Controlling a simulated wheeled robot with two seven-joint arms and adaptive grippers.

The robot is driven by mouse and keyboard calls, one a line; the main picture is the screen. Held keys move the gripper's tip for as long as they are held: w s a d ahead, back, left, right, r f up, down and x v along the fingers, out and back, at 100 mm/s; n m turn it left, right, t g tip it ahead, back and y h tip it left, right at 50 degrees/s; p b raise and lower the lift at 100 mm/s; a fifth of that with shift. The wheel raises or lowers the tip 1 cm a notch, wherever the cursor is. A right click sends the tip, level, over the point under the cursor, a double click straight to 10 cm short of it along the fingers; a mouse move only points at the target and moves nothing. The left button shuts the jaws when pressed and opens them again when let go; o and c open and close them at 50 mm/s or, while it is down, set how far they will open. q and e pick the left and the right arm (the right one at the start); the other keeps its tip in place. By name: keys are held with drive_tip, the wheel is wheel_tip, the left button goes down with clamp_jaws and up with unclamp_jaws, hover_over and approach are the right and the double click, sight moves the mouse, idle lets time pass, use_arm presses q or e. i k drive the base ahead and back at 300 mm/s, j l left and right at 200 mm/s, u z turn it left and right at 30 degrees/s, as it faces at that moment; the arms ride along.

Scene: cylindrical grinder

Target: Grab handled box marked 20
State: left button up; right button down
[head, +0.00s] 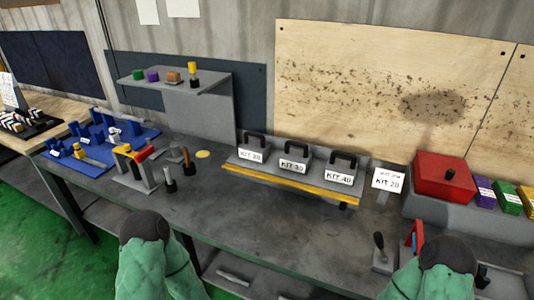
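Three grey boxes with black top handles stand side by side on a grey rack with a yellow front edge. The left box (266,155) has a small white label that seems to read KIT 20. The middle box (307,165) seems to read KIT 30 and the right box (354,179) KIT 40. All handles are up and nothing touches them. My two green arms show at the bottom, in front of the bench, with dark rounded parts at their upper ends. No gripper fingers are visible on either arm.
A sign reading KIT 20 (388,180) stands right of the rack. A red box (446,177) sits farther right. A grey shelf (175,80) with coloured blocks, blue fixtures (95,147) and upright tools (167,178) are at left. The bench top (265,215) before the rack is clear.

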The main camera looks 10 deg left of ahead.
sight(258, 151)
drive_tip(key=i+j+u, duration=0.2)
drive_tip(key=u, duration=0.15)
drive_tip(key=i+j+u, duration=0.2)
drive_tip(key=j+u, duration=0.2)
drive_tip(key=i+j+u, duration=0.1)
drive_tip(key=i+u, duration=0.25)
drive_tip(key=k, duration=0.1)
